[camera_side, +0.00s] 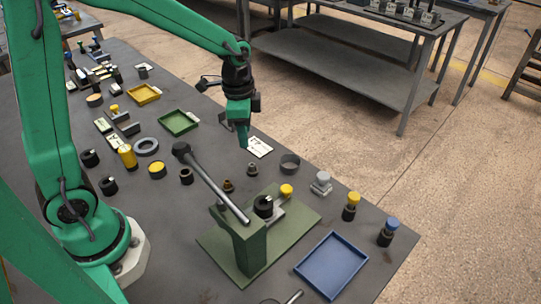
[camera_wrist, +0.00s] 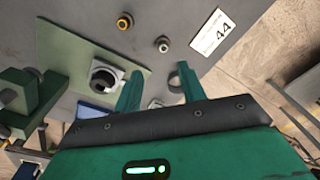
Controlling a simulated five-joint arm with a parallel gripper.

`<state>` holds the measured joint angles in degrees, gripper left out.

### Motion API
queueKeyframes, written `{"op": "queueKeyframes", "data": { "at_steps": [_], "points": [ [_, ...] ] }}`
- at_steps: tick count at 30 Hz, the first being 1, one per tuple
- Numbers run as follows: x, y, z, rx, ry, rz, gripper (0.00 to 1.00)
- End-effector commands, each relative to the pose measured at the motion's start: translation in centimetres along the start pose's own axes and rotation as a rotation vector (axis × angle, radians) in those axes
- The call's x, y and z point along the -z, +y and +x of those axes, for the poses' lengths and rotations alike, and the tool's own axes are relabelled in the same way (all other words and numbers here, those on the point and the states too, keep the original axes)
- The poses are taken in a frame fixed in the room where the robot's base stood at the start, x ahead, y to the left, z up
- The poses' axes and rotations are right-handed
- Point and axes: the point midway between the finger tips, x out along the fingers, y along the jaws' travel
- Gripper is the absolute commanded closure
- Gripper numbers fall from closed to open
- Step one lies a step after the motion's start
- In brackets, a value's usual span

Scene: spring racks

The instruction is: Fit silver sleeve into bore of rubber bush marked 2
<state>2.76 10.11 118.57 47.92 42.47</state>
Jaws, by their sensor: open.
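A small silver sleeve (camera_wrist: 163,44) stands on the grey bench in the wrist view, beyond my fingertips. It appears as a small dark fitting (camera_side: 252,170) in the side view. A black rubber bush (camera_side: 263,206) sits on the green press base, and its round bore shows in the wrist view (camera_wrist: 104,77). The bush has a pale mark, but I cannot read its number. My gripper (camera_side: 243,140) is above the bench near the white card, and its two fingers (camera_wrist: 157,86) are apart with nothing held between them.
The green press (camera_side: 250,245) has a long dark lever angled above the bench. A brass sleeve (camera_wrist: 124,22) stands near the silver one. A grey cup (camera_side: 290,163), white card (camera_side: 259,147) and blue tray (camera_side: 308,284) are nearby. Yellow-topped and blue-topped pieces stand right of the press.

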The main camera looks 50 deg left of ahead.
Motion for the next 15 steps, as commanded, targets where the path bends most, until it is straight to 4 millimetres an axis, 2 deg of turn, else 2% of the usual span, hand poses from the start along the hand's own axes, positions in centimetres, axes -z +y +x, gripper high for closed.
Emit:
{"op": "queueKeyframes", "data": {
  "at_steps": [1, 6, 15],
  "points": [
    [0.3, -0.2, 0.9, -0.013, -0.013, 0.024, 0.59],
    [1.0, -0.6, 2.8, -0.036, -0.036, 0.088, 0.59],
    [1.2, -0.7, 3.5, -0.043, -0.042, 0.111, 0.59]
  ]
}}
